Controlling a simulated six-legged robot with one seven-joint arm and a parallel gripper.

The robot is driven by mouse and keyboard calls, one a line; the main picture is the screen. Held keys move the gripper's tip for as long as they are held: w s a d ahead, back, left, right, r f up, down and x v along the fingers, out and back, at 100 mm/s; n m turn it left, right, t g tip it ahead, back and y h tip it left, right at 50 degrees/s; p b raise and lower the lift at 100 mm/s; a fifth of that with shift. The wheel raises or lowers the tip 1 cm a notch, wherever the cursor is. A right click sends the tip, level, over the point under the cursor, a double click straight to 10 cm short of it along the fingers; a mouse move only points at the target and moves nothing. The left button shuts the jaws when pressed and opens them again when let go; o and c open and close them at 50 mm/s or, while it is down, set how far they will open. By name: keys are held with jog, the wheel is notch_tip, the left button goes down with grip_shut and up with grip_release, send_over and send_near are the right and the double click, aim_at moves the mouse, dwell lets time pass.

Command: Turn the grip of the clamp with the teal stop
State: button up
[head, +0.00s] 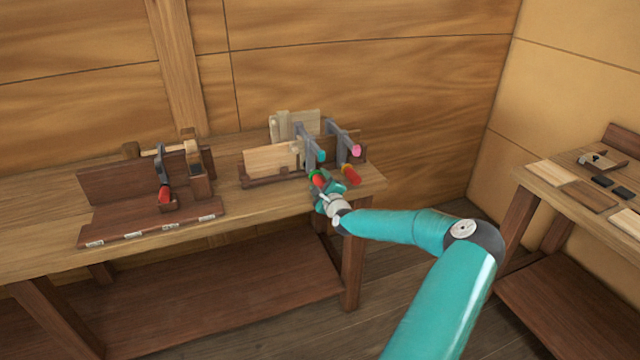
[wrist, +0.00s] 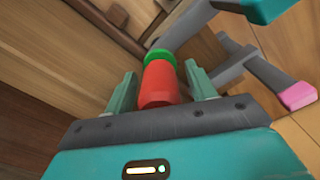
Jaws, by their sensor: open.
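The clamp with the teal stop (head: 320,156) has a grey bar (head: 308,142) and stands at the right part of the bench. The teal stop also shows at the top of the wrist view (wrist: 270,8). Its red grip (wrist: 158,86) has a green collar (wrist: 158,57) at the far end. My gripper (wrist: 160,72) is open, with one finger on each side of the red grip. Small gaps seem to show between the fingers and the grip. In the head view my gripper (head: 320,186) partly covers the grip.
A second clamp with a pink stop (head: 356,150) and a red grip (head: 351,175) stands close on the right. Another red-gripped clamp (head: 164,194) is on the dark rack at left. Pale boards (head: 271,159) stand behind. Open floor lies before the bench (head: 375,181).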

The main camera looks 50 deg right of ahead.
jog(key=shift+c, duration=0.3)
jog(key=c, duration=0.9)
jog(key=shift+c, duration=0.2)
